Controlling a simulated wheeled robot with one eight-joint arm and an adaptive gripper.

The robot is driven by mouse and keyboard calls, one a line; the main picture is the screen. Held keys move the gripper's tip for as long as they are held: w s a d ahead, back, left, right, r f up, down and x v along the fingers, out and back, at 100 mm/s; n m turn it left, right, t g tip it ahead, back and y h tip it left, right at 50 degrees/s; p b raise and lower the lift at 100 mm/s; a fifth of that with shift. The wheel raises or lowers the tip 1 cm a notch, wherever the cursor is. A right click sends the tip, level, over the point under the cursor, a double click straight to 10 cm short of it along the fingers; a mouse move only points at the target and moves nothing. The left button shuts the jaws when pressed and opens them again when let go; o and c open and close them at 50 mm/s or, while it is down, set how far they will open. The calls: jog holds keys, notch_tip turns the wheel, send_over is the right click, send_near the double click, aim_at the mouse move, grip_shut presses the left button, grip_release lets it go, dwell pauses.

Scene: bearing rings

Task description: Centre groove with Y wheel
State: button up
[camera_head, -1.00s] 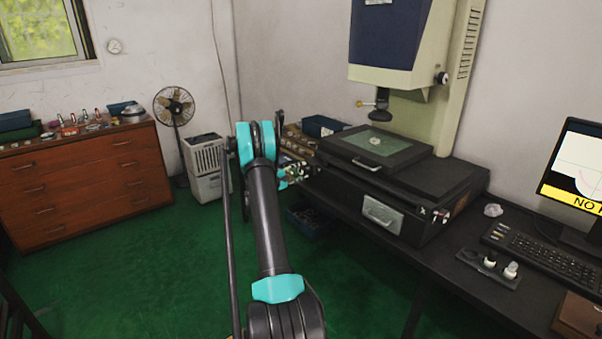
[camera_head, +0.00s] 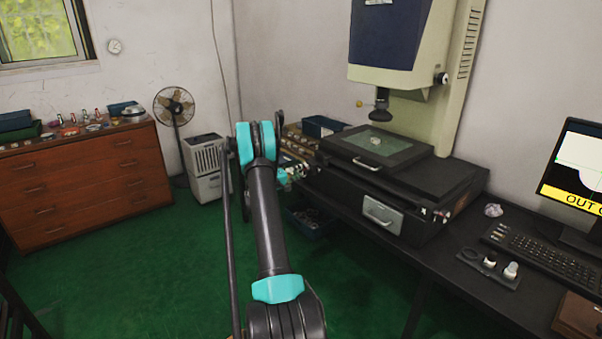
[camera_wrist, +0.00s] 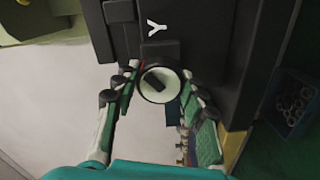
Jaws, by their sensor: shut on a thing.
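The Y wheel (camera_wrist: 158,86) is a pale round knob with a dark centre bar, below a white letter Y on the dark machine side in the wrist view. My gripper (camera_wrist: 160,82) is shut on the wheel, with one finger on each side. In the head view my gripper is at the left side of the measuring machine, and the wheel cannot be made out there. A small pale ring (camera_head: 376,141) lies on the glass stage (camera_head: 350,151) under the lens (camera_head: 381,105). Its groove is too small to see. The monitor (camera_head: 575,165), cut off, shows a dark-and-white shape above a yellow "OUT O" band.
The bench (camera_head: 440,262) carries a keyboard (camera_head: 545,259) and a dark holder with small knobs (camera_head: 488,268). A blue bin (camera_head: 310,221) stands under the bench, beside my arm. Open green floor lies to the left, before a wooden drawer cabinet (camera_head: 90,180).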

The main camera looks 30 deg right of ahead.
dwell(0.3)
jog(key=o, duration=1.2)
jog(key=shift+c, duration=0.2)
jog(key=shift+a, duration=0.15)
jog(key=s+a, duration=0.1)
jog(key=a, duration=1)
jog(key=shift+a, duration=0.35)
